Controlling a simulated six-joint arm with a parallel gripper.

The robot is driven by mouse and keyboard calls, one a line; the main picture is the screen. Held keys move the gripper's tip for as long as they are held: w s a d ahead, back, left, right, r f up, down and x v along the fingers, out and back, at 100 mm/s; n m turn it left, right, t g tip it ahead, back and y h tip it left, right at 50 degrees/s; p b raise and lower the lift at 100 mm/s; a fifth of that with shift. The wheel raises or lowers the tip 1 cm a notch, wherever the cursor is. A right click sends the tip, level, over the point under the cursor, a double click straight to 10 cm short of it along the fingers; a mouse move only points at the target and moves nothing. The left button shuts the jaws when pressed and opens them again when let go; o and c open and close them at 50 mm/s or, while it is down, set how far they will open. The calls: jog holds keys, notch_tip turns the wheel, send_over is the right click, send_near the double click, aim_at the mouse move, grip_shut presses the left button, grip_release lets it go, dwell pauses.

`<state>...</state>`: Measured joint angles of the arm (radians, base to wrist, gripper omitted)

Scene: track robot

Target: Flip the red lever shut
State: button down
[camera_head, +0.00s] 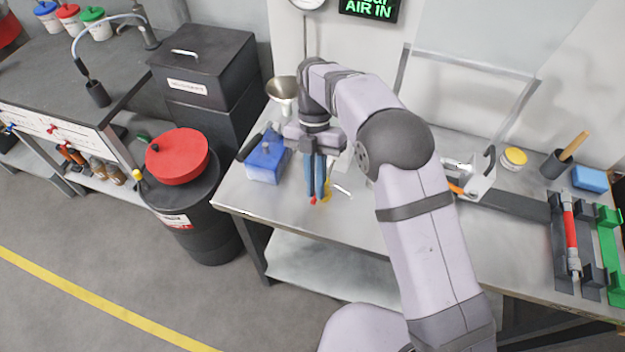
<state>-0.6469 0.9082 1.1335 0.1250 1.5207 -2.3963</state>
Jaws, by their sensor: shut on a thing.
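My gripper (317,194) points down over the front left part of the metal workbench (290,207), its two blue fingers close together. A small red piece (313,200), which looks like the end of the red lever, shows right at the fingertips, and the fingers are shut on it. A bit of yellow (327,190) shows just to the right of the fingers. The rest of the lever and what it is mounted on are hidden by the fingers, so its angle cannot be told.
A blue box-like device (266,160) stands left of my gripper, with a metal funnel (282,91) behind it. A small silver piece (342,189) lies to the right. A black drum with a red lid (177,156) stands left of the bench. Racks (588,270) fill the right end.

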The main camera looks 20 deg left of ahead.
jog(key=shift+d+r+n, duration=0.1)
jog(key=shift+d+n, duration=0.05)
jog(key=shift+n, duration=0.35)
jog(key=c, duration=1.8)
grip_release()
jog(key=shift+d, duration=0.1)
jog(key=shift+w+a+r, duration=0.2)
jog(key=shift+w+r, duration=0.1)
jog(key=shift+r, duration=0.2)
jog(key=shift+b+v, duration=0.5)
jog(key=shift+v, duration=2.55)
jog(key=shift+s, duration=0.15)
